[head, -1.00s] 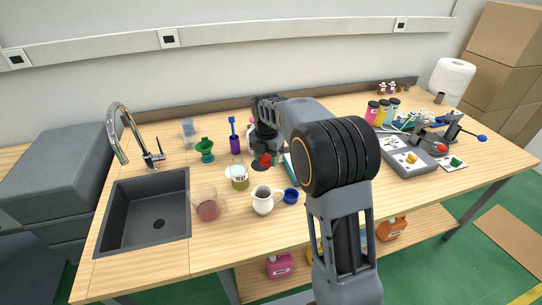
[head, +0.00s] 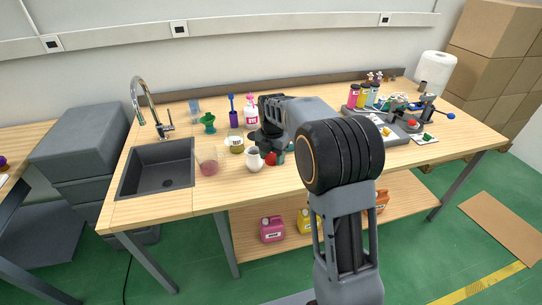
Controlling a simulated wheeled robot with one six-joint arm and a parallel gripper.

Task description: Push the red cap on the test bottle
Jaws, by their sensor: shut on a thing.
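The test bottle (head: 236,146), a squat olive-yellow jar with a white label reading TEST, stands on the table right of the sink. Its top looks pale and bears no red cap. My gripper (head: 268,154) is right of the bottle, apart from it, above the table and beside the white mug. It is shut on the red cap (head: 270,159), which shows as a small red piece at the jaws. The fingertips are small and partly hidden by the dark gripper body.
A white mug (head: 254,160) and a pink-tinted beaker (head: 208,165) stand in front of the bottle. A green cup (head: 208,123), a purple holder (head: 234,119) and a white-and-pink bottle (head: 251,110) stand behind. The sink (head: 155,168) is left. My arm hides the middle of the table.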

